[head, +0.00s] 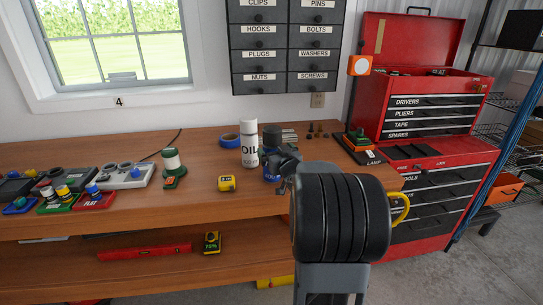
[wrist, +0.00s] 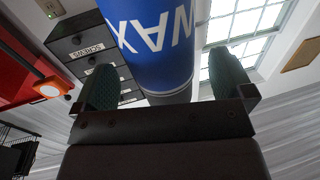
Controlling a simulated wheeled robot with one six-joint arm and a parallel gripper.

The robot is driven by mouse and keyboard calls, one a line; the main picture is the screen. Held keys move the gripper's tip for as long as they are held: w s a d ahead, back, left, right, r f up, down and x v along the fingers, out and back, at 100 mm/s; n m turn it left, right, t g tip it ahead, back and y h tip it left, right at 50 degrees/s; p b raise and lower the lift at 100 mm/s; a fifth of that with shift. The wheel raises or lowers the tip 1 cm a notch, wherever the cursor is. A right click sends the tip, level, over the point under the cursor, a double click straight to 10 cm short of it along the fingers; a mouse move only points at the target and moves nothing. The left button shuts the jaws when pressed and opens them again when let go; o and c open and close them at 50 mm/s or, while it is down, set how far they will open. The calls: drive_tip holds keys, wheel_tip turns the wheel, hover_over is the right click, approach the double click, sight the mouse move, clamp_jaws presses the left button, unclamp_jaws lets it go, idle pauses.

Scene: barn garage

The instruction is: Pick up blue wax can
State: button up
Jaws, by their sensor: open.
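The blue wax can (head: 269,173) stands on the wooden workbench, with a dark top, partly hidden behind my gripper (head: 286,170). In the wrist view the blue wax can (wrist: 155,45) fills the top middle, with white letters reading WAX upside down. My gripper (wrist: 166,80) is open there, one dark green finger on each side of the can. The can lies between or just beyond the fingers, and I see a gap at the right finger. I cannot tell whether the left finger touches it.
A white oil can (head: 249,145) stands just left of the wax can. Blue tape (head: 230,141) and a yellow tape measure (head: 227,183) lie nearby. Small dark pieces stand behind to the right. A red tool chest (head: 430,110) stands at the right, label drawers (head: 287,45) hang above.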

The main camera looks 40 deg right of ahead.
drive_tip(key=shift+x, duration=1.6)
drive_tip(key=shift+a, duration=0.1)
drive_tip(key=shift+c, duration=0.3)
drive_tip(key=c, duration=1.2)
drive_tip(key=shift+r, duration=0.1)
drive_tip(key=shift+c, duration=0.4)
